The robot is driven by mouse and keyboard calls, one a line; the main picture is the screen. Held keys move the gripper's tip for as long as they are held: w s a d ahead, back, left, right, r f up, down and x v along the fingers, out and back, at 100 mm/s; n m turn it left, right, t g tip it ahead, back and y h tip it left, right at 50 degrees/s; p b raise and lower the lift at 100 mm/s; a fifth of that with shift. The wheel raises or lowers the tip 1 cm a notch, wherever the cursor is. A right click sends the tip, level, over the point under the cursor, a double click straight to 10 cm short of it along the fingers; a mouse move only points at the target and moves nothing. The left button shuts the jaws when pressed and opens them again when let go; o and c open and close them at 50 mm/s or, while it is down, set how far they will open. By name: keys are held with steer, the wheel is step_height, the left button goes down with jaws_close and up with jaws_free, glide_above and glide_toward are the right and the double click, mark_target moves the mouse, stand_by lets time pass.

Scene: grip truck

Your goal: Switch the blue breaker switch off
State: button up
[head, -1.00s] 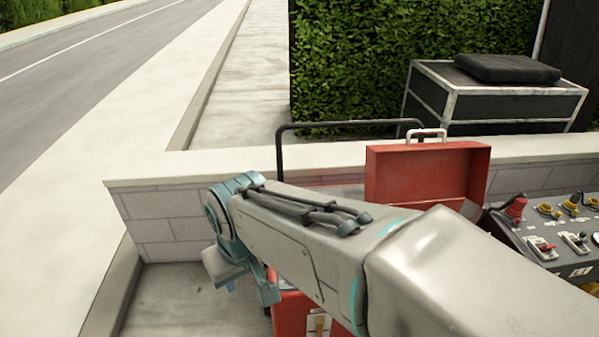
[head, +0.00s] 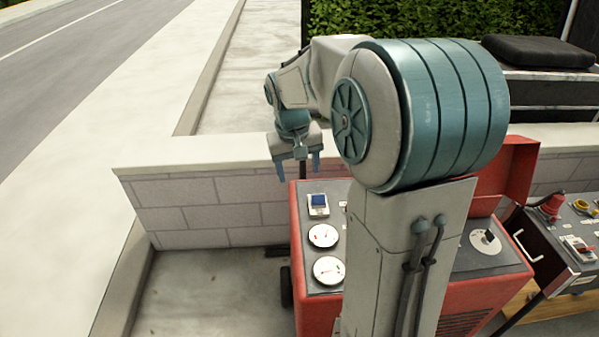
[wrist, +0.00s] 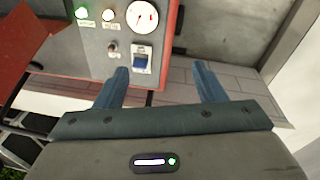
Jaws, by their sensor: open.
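The blue breaker switch (head: 318,200) sits in a pale housing at the back left of the red machine's dark top panel (head: 320,278). In the wrist view the blue switch (wrist: 141,62) shows between my fingers, close to the left one. My gripper (head: 297,168) is open and empty, fingers pointing down, above and a little left of the switch, near the wall. In the wrist view my gripper (wrist: 160,70) has its fingers spread wide. No contact with the switch is visible. My arm hides the middle of the panel.
Two white gauges (head: 325,236) lie just in front of the switch. A low block wall (head: 205,205) runs behind. A second control box (head: 575,240) stands at right. The ground at left is clear.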

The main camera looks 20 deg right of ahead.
steer(key=w+d+f, duration=0.5)
steer(key=w, duration=0.4)
steer(key=m+g+y, duration=0.1)
steer(key=m, duration=0.1)
glide_above(318, 195)
step_height(318, 195, down, 8)
step_height(318, 195, down, 12)
steer(key=shift+f, duration=0.25)
steer(key=c, duration=1)
